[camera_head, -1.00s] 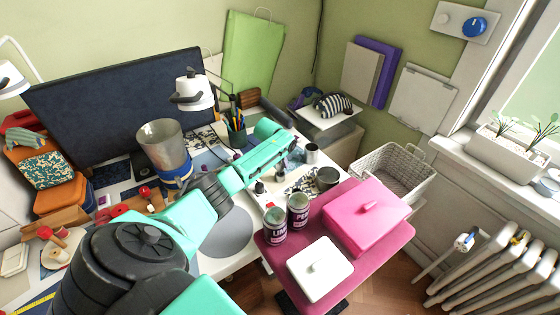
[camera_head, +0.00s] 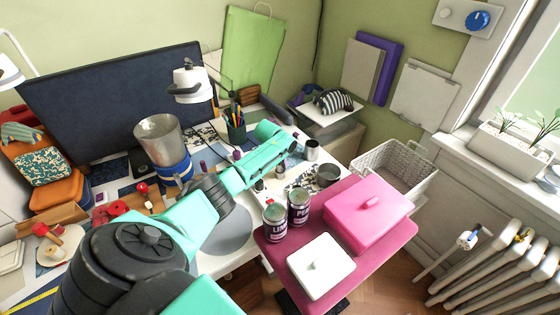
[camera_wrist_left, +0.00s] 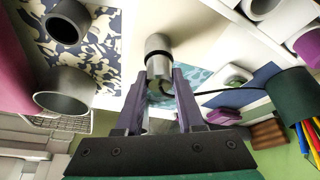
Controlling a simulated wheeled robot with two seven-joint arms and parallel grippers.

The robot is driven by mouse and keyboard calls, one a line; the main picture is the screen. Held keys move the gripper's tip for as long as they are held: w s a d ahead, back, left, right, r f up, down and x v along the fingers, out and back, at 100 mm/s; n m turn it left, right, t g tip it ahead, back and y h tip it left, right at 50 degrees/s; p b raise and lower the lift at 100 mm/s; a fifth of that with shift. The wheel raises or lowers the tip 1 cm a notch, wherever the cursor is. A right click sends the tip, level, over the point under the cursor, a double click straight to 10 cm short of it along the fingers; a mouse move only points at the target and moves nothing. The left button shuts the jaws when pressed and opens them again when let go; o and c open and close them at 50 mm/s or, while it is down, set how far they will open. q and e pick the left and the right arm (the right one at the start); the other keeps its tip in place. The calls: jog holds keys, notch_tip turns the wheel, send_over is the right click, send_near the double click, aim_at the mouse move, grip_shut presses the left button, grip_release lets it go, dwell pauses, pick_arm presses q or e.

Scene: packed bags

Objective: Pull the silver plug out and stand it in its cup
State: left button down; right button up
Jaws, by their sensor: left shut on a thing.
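My left gripper (camera_wrist_left: 158,88) has its two dark fingers closed on the silver plug (camera_wrist_left: 158,56), a short silver cylinder with a dark band, in the left wrist view. A black cable runs from beside it to the right. In the head view the teal left gripper (camera_head: 281,160) is over the desk, its fingers mostly hidden. Two grey, open-topped cups stand close by: a smaller one (camera_head: 312,151) and a wider one (camera_head: 327,175). Both also show at the left of the left wrist view, the smaller (camera_wrist_left: 67,22) and the wider (camera_wrist_left: 64,90). I cannot tell whether the plug is clear of its seat.
A pen cup (camera_head: 236,132) stands behind the gripper. Two labelled tins (camera_head: 274,222) and a pink box (camera_head: 368,210) stand on a magenta table in front. A white basket (camera_head: 395,170) is at the right. A metal bin (camera_head: 160,140) stands left of the arm.

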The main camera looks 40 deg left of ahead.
aim_at(280, 163)
pick_arm(q)
jog(key=shift+f, duration=0.15)
jog(key=shift+c, duration=2.2)
grip_release()
jog(key=shift+s+r, duration=0.1)
jog(key=shift+r, duration=0.2)
jog(key=p+v, duration=0.1)
jog(key=v, duration=0.1)
jog(key=shift+s+r, duration=0.1)
jog(key=shift+r, duration=0.3)
jog(key=v, duration=1.1)
jog(key=shift+p, duration=0.3)
